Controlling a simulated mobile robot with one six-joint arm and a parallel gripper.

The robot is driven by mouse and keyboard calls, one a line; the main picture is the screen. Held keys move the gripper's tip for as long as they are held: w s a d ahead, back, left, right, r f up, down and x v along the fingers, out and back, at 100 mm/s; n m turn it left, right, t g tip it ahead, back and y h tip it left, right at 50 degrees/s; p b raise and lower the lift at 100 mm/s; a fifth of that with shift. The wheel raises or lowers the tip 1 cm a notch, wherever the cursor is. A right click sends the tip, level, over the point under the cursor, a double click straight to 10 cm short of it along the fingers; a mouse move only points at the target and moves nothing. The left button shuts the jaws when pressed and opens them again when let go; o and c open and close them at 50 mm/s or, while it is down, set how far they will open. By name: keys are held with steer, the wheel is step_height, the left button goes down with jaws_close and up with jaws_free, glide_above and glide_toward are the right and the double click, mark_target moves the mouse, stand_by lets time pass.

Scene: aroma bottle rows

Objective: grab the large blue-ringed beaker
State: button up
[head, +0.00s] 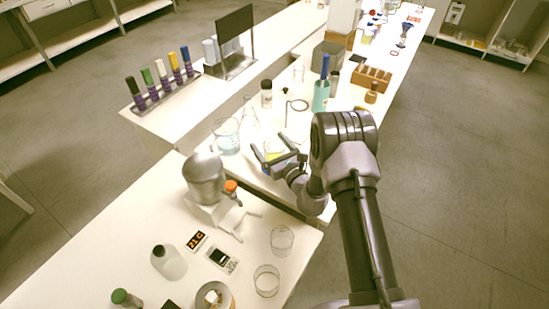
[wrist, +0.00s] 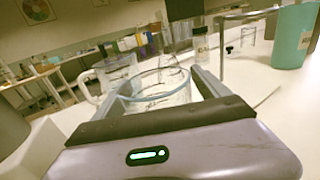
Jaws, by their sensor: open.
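My gripper (head: 268,144) is open above the white bench in the head view. In the wrist view its two fingers (wrist: 158,86) reach forward on either side of a clear glass beaker (wrist: 160,94) with a bluish rim. No clear contact between fingers and glass shows, and the gripper body hides the beaker's lower part. In the head view this beaker (head: 274,150) is partly covered by the fingers. A larger clear beaker with blue markings (head: 227,136) stands to the left of the gripper; a glass vessel (wrist: 116,72) also shows behind left in the wrist view.
A teal bottle (head: 320,97), a dark-capped bottle (head: 267,95) and a flask (head: 250,112) stand behind the gripper. A rounded metallic device (head: 204,178) stands at the near left. Two empty beakers (head: 282,240) (head: 266,281) are on the near bench.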

steer(key=c, duration=1.7)
